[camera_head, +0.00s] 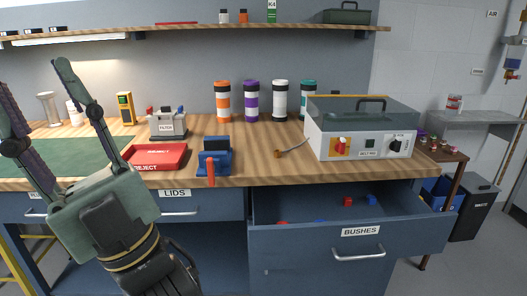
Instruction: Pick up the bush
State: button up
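Small red and blue pieces, which look like the bushes, lie inside the open drawer (300,245) labelled BUSHES at the lower right. A red bush (347,201) and a blue bush (371,199) lie towards the back. Another red one (282,222) and a blue one (319,221) are partly hidden by the drawer front. My gripper (32,76) is at the left, fingers pointing up and spread wide with nothing between them. It is well to the left of the drawer, in front of the bench.
On the wooden bench (255,170) stand a red REJECT tray (158,157), a blue fixture (215,160) with a red-orange handle, and a lidded heating box (361,142) above the drawer. The LIDS drawer (215,205) appears shut. Space above the open drawer's front is clear.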

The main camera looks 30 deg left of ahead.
aim_at(278, 153)
jog(key=j, duration=1.25)
jog(key=k+j+z, duration=0.15)
jog(key=j, duration=1.05)
jog(key=i+j, duration=0.1)
jog(key=j, duration=0.7)
jog(key=i+j, duration=0.15)
jog(key=j, duration=0.2)
jog(key=i+j, duration=0.15)
